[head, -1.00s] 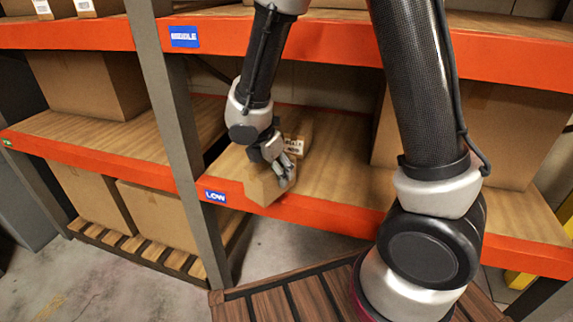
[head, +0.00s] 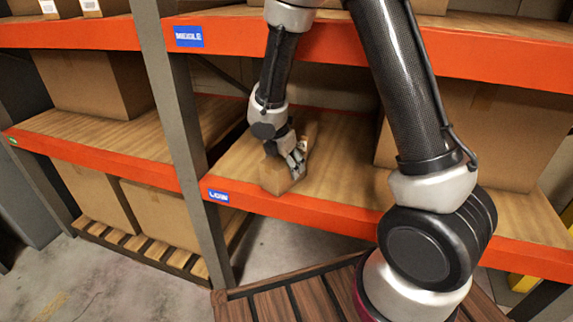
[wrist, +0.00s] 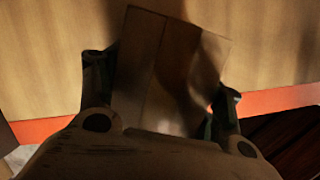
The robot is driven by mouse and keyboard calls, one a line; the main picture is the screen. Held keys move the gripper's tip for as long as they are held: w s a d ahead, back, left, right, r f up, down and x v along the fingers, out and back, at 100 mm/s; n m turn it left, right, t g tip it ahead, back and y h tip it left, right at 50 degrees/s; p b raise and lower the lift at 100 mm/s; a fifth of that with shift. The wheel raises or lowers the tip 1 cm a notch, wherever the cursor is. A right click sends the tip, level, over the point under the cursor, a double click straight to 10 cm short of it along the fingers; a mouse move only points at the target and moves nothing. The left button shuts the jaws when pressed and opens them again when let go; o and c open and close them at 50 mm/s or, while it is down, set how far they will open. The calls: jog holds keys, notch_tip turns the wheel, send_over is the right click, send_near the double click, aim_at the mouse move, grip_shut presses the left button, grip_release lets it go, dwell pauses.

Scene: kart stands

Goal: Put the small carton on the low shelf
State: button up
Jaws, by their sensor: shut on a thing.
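The small brown carton (head: 277,176) is at the front part of the low shelf (head: 345,170), right of the grey upright, in the head view. My gripper (head: 294,160) is shut on it from above. In the wrist view the carton (wrist: 165,70) sits between the two fingers (wrist: 160,105), with the wooden shelf board behind it. Whether the carton's underside touches the board cannot be told. A blue LOW label (head: 219,196) is on the orange front beam of this shelf.
A taller brown box (head: 308,127) stands just behind the carton. A large box (head: 480,135) stands to the right on the same shelf. The grey upright (head: 178,130) is on the left, and the middle shelf's orange beam (head: 220,40) runs above. Bare board lies right of the carton.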

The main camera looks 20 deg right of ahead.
aim_at(282, 158)
jog(key=o, duration=1.8)
jog(key=v, duration=0.5)
jog(key=shift+s+a+r, duration=0.15)
jog(key=shift+s+a, duration=0.05)
jog(key=shift+a, duration=0.2)
jog(key=s+a, duration=0.2)
jog(key=a, duration=0.1)
jog(key=s+a, duration=0.2)
jog(key=a, duration=0.1)
jog(key=s+a, duration=0.2)
jog(key=a, duration=0.1)
jog(key=shift+s+a, duration=0.1)
jog(key=shift+s, duration=0.1)
